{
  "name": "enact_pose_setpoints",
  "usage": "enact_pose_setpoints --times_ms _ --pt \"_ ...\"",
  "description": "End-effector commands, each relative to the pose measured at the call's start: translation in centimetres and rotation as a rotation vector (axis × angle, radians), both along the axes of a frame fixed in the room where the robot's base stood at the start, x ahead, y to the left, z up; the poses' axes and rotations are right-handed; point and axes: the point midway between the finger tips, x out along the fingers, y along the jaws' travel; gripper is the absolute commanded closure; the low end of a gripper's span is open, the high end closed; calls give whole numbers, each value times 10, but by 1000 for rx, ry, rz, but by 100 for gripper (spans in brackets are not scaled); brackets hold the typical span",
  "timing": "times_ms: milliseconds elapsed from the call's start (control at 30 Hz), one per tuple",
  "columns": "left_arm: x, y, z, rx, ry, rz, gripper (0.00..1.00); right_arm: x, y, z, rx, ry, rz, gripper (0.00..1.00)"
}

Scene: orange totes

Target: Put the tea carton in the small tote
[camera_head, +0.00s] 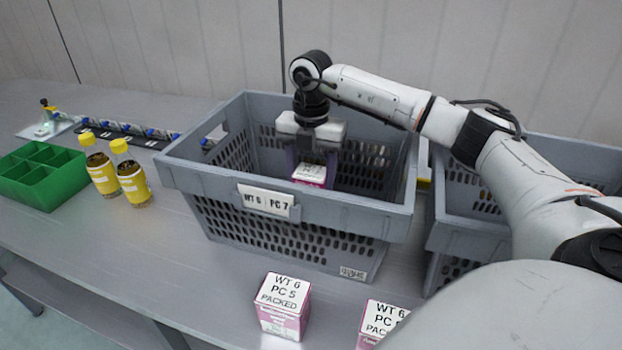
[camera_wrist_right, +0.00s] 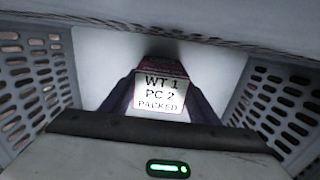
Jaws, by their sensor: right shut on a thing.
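The tea carton (camera_head: 311,174), pink with a white top, is inside the grey tote (camera_head: 222,184) labelled "WT 6 PC 7". My right gripper (camera_head: 312,160) reaches down into this tote and is shut on the carton. In the right wrist view the carton (camera_wrist_right: 160,95) sits between the dark fingers, its label reading "WT 1 PC 2 PACKED". The tote's slotted walls (camera_wrist_right: 38,85) stand on both sides, apart from the carton. The front wall hides the carton's lower part, so I cannot tell whether it touches the floor. My left gripper is not in view.
Two more pink cartons (camera_head: 283,306) (camera_head: 378,322) stand on the table in front. A second grey tote (camera_head: 470,222) stands at right, partly behind my right arm. Two yellow-capped bottles (camera_head: 131,175) (camera_head: 100,168) and a green divided tray (camera_head: 40,176) are at left.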

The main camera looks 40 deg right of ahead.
Motion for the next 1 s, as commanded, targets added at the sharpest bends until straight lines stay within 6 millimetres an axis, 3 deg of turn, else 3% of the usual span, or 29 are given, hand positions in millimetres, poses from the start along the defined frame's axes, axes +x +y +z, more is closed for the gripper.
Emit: enact_pose_setpoints --times_ms 333,367,467,767,867,1000 --pt "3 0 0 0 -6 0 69 0 0 -3 0 -2 0 74" --pt "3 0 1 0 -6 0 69 0 0 -3 0 -1 0 40" --pt "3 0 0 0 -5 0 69 0 0 -3 0 -1 0 27" --pt "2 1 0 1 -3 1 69 1 0 -1 0 -2 0 27" --pt "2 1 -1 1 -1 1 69 1 0 7 1 -4 0 27" --pt "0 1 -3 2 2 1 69 2 0 31 1 -6 0 27"
